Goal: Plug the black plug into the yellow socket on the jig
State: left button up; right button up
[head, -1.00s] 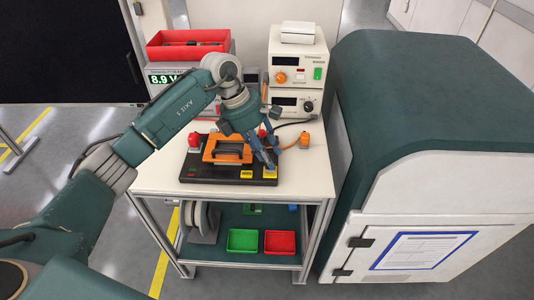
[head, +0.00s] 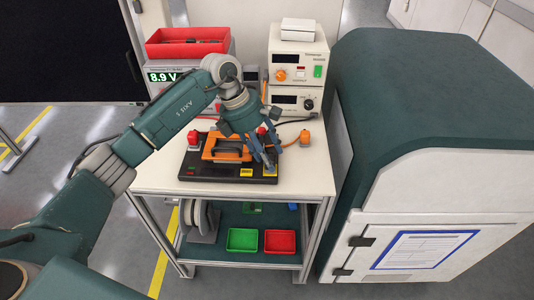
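The jig (head: 215,178) is a dark board on the white trolley top, with an orange-framed part and a black handle-like bar on it. Two yellow patches show along its front edge: a label-like one (head: 246,172) and another at the right corner (head: 270,174), probably the yellow socket, partly covered by my fingers. My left gripper (head: 269,163) points down over that right corner. I cannot make out the black plug; it may be hidden between the fingers. Whether the fingers are shut on something is too small to tell. My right gripper is out of view.
An orange connector (head: 304,138) on a cable lies right of the jig. Instruments (head: 297,70) and a red bin (head: 187,46) are behind. Green (head: 242,240) and red (head: 280,241) trays sit below. A large cabinet (head: 430,110) stands right.

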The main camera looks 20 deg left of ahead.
pick_arm(q)
jog(key=v, duration=1.2)
dwell(0.5)
